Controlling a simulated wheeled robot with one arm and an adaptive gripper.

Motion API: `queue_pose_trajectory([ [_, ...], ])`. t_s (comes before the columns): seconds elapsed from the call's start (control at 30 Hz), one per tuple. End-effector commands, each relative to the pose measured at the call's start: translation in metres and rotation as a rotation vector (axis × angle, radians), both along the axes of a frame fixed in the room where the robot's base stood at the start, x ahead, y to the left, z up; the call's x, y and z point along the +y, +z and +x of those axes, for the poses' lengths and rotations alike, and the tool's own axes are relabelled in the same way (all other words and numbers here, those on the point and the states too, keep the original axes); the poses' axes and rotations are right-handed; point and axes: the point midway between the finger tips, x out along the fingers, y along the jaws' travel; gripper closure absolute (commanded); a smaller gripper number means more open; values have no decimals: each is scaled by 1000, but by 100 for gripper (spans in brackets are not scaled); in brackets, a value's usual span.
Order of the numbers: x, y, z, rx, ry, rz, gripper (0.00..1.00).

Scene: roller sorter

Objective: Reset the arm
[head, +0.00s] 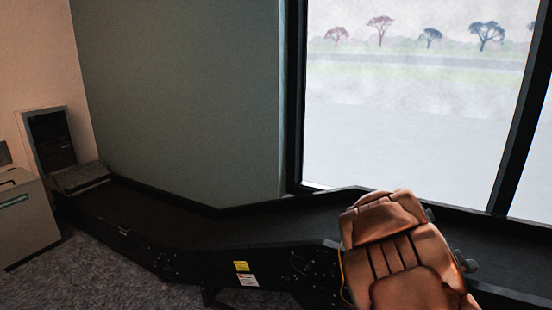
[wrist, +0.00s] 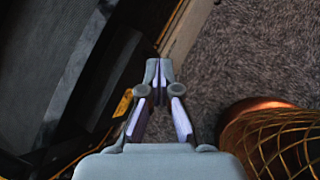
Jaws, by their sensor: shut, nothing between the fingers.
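My gripper (wrist: 158,66) shows in the wrist view, its fingertips together and nothing between them. It points down past the edge of the dark conveyor, over grey carpet (wrist: 245,60). In the head view, my orange-brown arm covers the lower right, in front of the conveyor, and the gripper itself cannot be seen there. An orange, gold-patterned part, probably my own, shows at the lower right of the wrist view.
The black conveyor (head: 225,228) runs along the wall and under the window. A scanner-like opening (head: 50,140) stands at its left end, beside a beige cabinet (head: 25,222). Yellow and white labels (head: 242,267) mark the conveyor's side. Carpet (head: 100,270) is free at the lower left.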

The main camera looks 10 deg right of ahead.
Motion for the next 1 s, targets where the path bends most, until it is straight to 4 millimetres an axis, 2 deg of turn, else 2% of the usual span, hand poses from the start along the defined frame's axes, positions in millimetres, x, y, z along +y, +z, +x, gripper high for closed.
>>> queue_pose_trajectory([
  [0.03,8,14,-5,-45,-50,0,100],
  [0.2,33,41,-26,-180,-228,24,100],
  [0.4,71,63,-51,-322,-428,81,100],
  [0.67,131,78,-89,-454,-678,186,100],
  [1.0,225,87,-138,-529,-975,367,100],
])
